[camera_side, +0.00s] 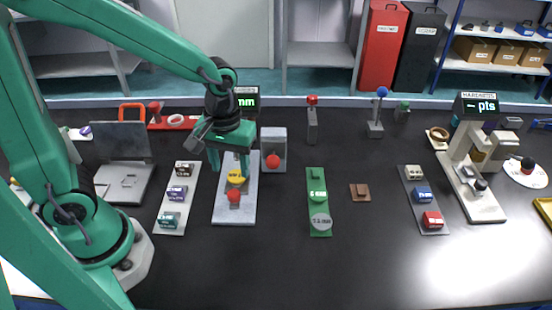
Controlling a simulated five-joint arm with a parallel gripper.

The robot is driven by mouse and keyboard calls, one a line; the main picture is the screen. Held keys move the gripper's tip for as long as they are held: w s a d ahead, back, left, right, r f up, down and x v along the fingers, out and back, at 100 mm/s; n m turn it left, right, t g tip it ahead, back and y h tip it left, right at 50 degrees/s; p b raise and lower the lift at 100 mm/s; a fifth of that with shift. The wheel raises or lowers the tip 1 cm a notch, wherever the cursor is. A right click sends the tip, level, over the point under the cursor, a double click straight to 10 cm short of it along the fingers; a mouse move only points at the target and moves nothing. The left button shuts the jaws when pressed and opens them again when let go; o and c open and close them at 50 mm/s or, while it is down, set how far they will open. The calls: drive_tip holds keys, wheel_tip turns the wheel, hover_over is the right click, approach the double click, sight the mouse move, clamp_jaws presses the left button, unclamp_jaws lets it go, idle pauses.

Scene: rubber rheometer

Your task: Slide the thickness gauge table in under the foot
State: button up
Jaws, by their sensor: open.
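The thickness gauge stands left of centre, with a pale base plate (236,214) and a display reading "mm" (245,102) behind my arm. A small dark table (235,205) with a red knob (234,196) sits on the plate. A yellow piece (236,177) lies just behind the knob, seemingly on the table. My green gripper (229,171) points down over the back of the plate. Its two fingers are apart, and the yellow piece shows close to the right finger. I cannot tell whether they touch. The gauge's foot is hidden behind my gripper.
A grey block with a red ball (273,161) stands close right of the gauge. A tray of labelled pieces (169,220) lies to the left. A green strip with discs (316,175) lies right, and a hardness tester (478,205) stands far right. The front of the table is clear.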

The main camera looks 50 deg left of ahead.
drive_tip(key=m, duration=0.4)
drive_tip(key=shift+m, duration=0.3)
drive_tip(key=m, duration=0.4)
drive_tip(key=shift+f, duration=0.1)
drive_tip(key=m, duration=0.5)
drive_tip(key=shift+m, duration=0.3)
drive_tip(key=m, duration=1.6)
drive_tip(key=shift+m, duration=0.3)
drive_tip(key=m, duration=0.5)
drive_tip(key=shift+f, duration=0.1)
